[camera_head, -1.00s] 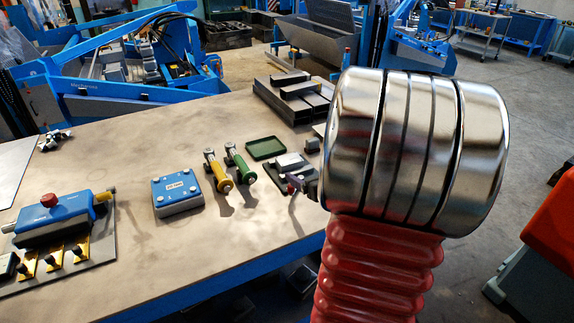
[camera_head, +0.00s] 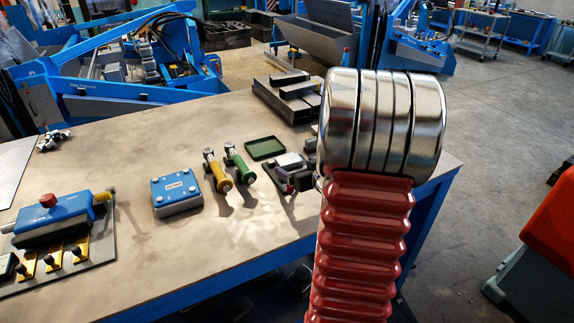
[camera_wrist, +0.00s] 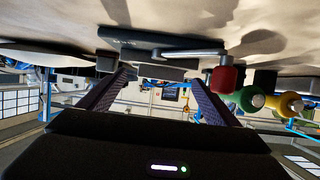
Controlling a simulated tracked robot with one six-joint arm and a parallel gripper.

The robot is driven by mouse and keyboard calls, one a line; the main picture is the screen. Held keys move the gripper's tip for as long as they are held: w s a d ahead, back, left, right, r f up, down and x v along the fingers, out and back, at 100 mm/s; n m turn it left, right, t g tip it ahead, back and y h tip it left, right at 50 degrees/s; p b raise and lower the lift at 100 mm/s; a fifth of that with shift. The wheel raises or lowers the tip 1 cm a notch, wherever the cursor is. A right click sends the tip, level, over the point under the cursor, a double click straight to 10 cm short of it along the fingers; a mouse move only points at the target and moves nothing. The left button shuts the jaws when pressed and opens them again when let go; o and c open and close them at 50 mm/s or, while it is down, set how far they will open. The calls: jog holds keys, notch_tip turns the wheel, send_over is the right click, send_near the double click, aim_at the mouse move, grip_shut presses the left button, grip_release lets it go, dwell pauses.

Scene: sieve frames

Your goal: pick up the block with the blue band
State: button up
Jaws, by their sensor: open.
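In the wrist view, which looks upside down, the two dark fingers of my gripper (camera_wrist: 163,78) stand apart. A grey block (camera_wrist: 160,72) shows in the gap between them, below the dark plate (camera_wrist: 165,42). Whether the fingers touch it I cannot tell.
A red knob (camera_wrist: 222,79) is close beside one finger. A green tray (camera_head: 265,148), green-handled tool (camera_head: 240,164), yellow-handled tool (camera_head: 218,172) and blue box (camera_head: 177,192) lie to the left. Dark steel profiles (camera_head: 290,98) are stacked behind. The table's front left-centre is clear.

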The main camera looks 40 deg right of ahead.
aim_at(292, 163)
jog(key=shift+w, duration=0.1)
jog(key=shift+x, duration=2.55)
jog(key=shift+a+r, duration=0.1)
jog(key=shift+c, duration=0.7)
jog(key=c, duration=1.4)
jog(key=shift+r, duration=0.15)
notch_tip(292, 163, up, 10)
jog(key=shift+f, duration=0.1)
